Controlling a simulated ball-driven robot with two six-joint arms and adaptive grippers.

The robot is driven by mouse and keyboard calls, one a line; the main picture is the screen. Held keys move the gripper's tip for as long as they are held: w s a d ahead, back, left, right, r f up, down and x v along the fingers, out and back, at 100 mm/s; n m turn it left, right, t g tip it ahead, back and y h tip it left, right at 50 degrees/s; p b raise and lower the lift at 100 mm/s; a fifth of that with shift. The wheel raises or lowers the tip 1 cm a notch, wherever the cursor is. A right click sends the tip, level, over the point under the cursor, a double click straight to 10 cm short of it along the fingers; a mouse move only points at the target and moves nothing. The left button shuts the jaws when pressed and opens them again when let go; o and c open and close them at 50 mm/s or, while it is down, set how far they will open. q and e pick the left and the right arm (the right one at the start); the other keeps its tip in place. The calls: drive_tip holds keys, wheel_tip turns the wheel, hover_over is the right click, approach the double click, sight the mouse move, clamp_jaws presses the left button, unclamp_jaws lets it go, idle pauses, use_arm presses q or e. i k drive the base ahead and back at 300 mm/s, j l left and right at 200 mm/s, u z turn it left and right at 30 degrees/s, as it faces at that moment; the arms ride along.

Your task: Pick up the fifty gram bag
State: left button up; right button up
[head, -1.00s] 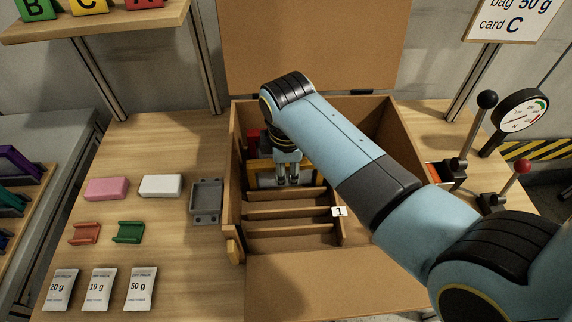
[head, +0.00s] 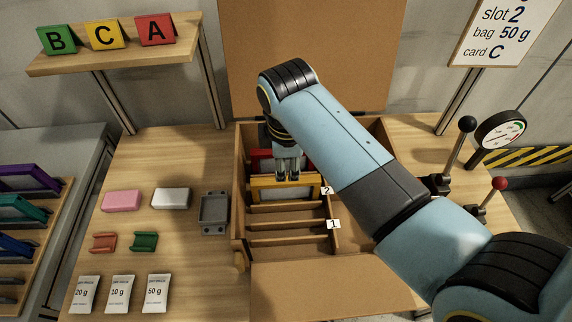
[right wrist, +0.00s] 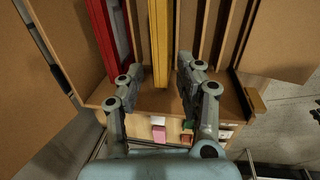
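The fifty gram bag (head: 155,293) is a small white packet marked "50 g" at the front of the table, in the head view. It is the rightmost of three bags in a row. My right gripper (head: 288,178) is far from it, over the slotted wooden box (head: 240,205), at the upper edge of a yellow frame (head: 270,195). In the right wrist view the right gripper (right wrist: 160,75) has its fingers apart, with the yellow frame (right wrist: 158,40) showing between them. I cannot tell whether they touch it. My left gripper is not in view.
The 20 g bag (head: 84,294) and 10 g bag (head: 120,294) lie left of the fifty gram bag. Red (head: 104,242) and green (head: 145,242) holders, pink (head: 122,200) and white (head: 171,198) blocks and a grey tray (head: 222,225) lie behind. A sign (head: 508,30) reads "bag 50 g".

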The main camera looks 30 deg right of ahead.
sight(156, 291)
drive_tip(key=k, duration=1)
